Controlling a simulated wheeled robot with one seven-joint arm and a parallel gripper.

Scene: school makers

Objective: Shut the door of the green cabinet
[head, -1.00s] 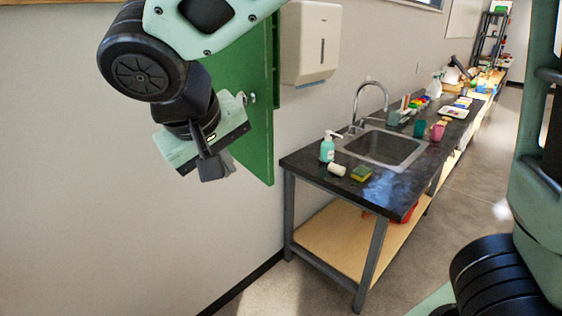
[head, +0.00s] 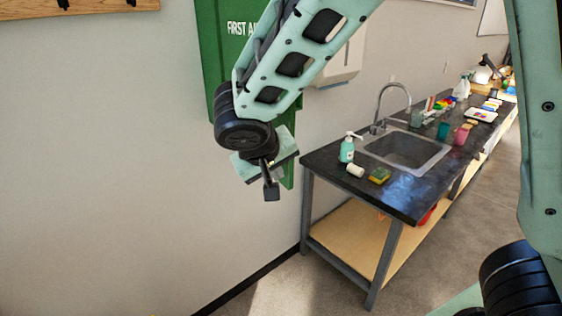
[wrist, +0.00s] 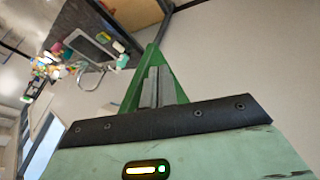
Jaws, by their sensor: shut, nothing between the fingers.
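The green cabinet (head: 215,45) hangs on the wall at top centre in the head view, with white "FIRST AI" lettering showing. My arm covers much of its front, and a narrow green strip shows below right of my wrist. How far its door stands open cannot be told. My gripper (head: 271,191) is shut and empty, pointing down in front of the cabinet's lower part. In the wrist view the shut fingers (wrist: 158,87) overlap a green panel (wrist: 146,62); whether they touch it is unclear.
A dark counter (head: 400,200) with a sink (head: 405,150), a soap bottle (head: 347,150) and a sponge (head: 380,175) stands to the right. A white dispenser (head: 340,60) is on the wall beside the cabinet. The wall at lower left is bare.

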